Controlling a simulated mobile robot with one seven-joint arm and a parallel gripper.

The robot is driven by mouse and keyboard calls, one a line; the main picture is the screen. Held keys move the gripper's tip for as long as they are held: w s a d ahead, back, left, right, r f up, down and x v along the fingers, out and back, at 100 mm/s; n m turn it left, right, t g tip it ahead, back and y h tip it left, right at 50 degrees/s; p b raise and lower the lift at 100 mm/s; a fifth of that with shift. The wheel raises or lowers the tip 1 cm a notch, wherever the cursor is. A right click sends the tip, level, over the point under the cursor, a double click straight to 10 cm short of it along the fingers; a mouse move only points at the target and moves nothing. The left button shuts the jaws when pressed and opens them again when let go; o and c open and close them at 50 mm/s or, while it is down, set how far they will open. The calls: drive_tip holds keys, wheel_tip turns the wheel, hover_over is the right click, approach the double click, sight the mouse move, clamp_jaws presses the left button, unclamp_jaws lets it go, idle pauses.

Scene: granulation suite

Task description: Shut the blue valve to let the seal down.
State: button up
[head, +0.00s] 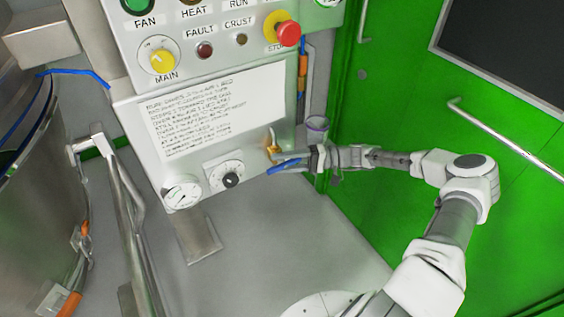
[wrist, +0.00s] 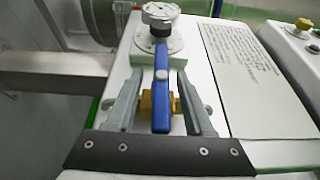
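The blue valve handle (head: 285,167) is a flat lever on a brass valve body (head: 272,151) at the lower right of the white control panel. In the wrist view the blue handle (wrist: 160,105) runs lengthwise between my fingers, with the brass body (wrist: 146,103) behind it. My gripper (wrist: 160,78) is open, with one finger on each side of the handle and a visible gap on both sides. In the head view my gripper (head: 296,158) is at the valve, and its fingers are small and partly hidden there.
A round gauge (head: 181,192) and a regulator with a black knob (head: 229,178) sit left of the valve. A printed notice (head: 215,110) is above. A red stop button (head: 288,33) is higher up. A steel vessel (head: 25,150) stands left, and a green door (head: 400,100) right.

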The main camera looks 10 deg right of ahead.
drive_tip(key=shift+d, duration=0.1)
drive_tip(key=s+d, duration=0.1)
drive_tip(key=d, duration=1.6)
drive_tip(key=shift+s+d+f, duration=0.15)
